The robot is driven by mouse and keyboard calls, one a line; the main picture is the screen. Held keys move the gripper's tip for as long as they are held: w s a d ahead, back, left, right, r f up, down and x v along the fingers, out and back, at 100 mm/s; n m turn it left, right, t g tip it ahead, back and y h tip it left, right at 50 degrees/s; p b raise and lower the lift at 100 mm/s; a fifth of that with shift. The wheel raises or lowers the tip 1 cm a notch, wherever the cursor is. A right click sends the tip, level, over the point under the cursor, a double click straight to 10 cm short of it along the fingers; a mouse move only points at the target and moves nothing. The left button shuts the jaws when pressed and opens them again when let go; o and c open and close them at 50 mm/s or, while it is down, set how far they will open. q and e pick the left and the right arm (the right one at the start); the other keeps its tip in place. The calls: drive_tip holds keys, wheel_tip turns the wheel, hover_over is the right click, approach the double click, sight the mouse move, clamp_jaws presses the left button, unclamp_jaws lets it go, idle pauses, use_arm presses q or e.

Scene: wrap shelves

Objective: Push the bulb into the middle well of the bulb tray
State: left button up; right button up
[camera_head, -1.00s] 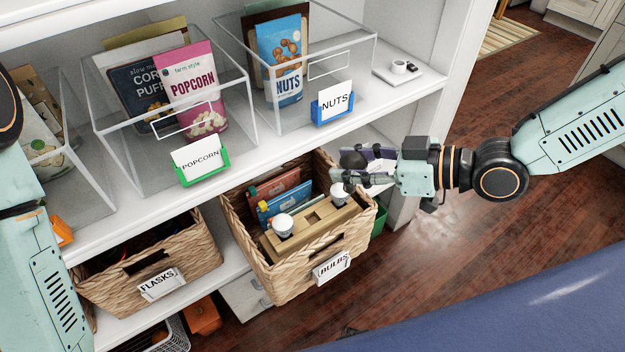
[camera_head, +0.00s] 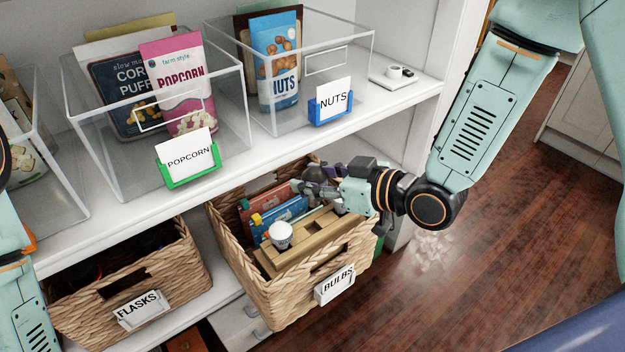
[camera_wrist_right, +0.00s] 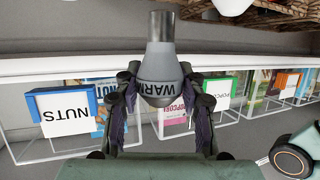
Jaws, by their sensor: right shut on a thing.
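My right gripper (camera_head: 318,182) is shut on a grey bulb. In the right wrist view this bulb (camera_wrist_right: 162,72) sits between the two fingers (camera_wrist_right: 160,105), with part of the word "WARM" showing and its metal base pointing up in the picture. The gripper is over the back right part of the bulbs basket. In the head view the held bulb is hard to make out among the fingers. The wooden bulb tray (camera_head: 291,259) lies in the basket. A white bulb (camera_head: 280,235) stands in its left well, another (camera_head: 339,207) at its right, partly hidden by my gripper. My left gripper is out of view.
The bulbs basket (camera_head: 290,301) holds red and blue packs (camera_head: 283,215) behind the tray. The shelf board (camera_head: 240,192) with clear popcorn and nuts bins runs just above it. The flasks basket (camera_head: 180,290) stands to its left. Floor is free at right.

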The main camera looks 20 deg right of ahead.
sight(318, 203)
drive_tip(key=shift+d, duration=0.1)
drive_tip(key=shift+a, duration=0.3)
drive_tip(key=shift+s+a+f, duration=0.1)
drive_tip(key=shift+f, duration=0.15)
drive_tip(key=shift+d+f+b, duration=0.15)
drive_tip(key=shift+f+b, duration=0.3)
drive_tip(key=shift+f, duration=0.1)
drive_tip(key=shift+d+f+b, duration=0.15)
drive_tip(key=shift+f+b, duration=0.3)
drive_tip(key=shift+f, duration=0.05)
drive_tip(key=f+b, duration=0.2)
drive_tip(key=shift+a+f, duration=0.2)
drive_tip(key=shift+f, duration=0.1)
drive_tip(key=shift+d+f, duration=0.15)
drive_tip(key=shift+f, duration=0.2)
drive_tip(key=shift+r, duration=0.1)
